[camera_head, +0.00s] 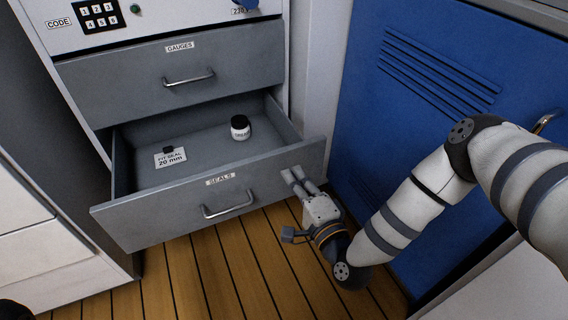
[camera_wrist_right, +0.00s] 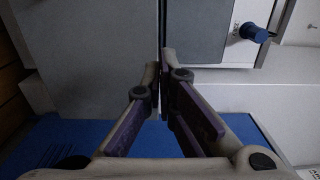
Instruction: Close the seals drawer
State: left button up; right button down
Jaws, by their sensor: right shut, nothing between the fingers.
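The seals drawer (camera_head: 165,222) is grey with a bar handle (camera_head: 228,205) and a SEALS label (camera_head: 220,179). It stands pulled out below the closed gauges drawer (camera_head: 135,85). My right gripper (camera_head: 291,175) is shut and empty, with its fingertips at the right end of the seals drawer's front, right of the handle. I cannot tell whether they touch it. In the right wrist view the fingers (camera_wrist_right: 160,66) come together at the tips, close to a grey panel.
Inside the open drawer lie a small white jar with a black lid (camera_head: 240,127) and a paper card (camera_head: 170,157) with a small dark piece on it. A blue louvred door (camera_head: 400,120) stands to the right. Bare plank floor (camera_head: 215,275) lies in front.

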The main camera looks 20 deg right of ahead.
aim_at(283, 161)
pick_arm(q)
jog(key=shift+s+f+b, duration=0.2)
jog(key=shift+f+b, duration=0.3)
jog(key=shift+b, duration=0.05)
pick_arm(e)
jog(key=w, duration=0.6)
jog(key=shift+a, duration=0.15)
jog(key=shift+s, duration=0.1)
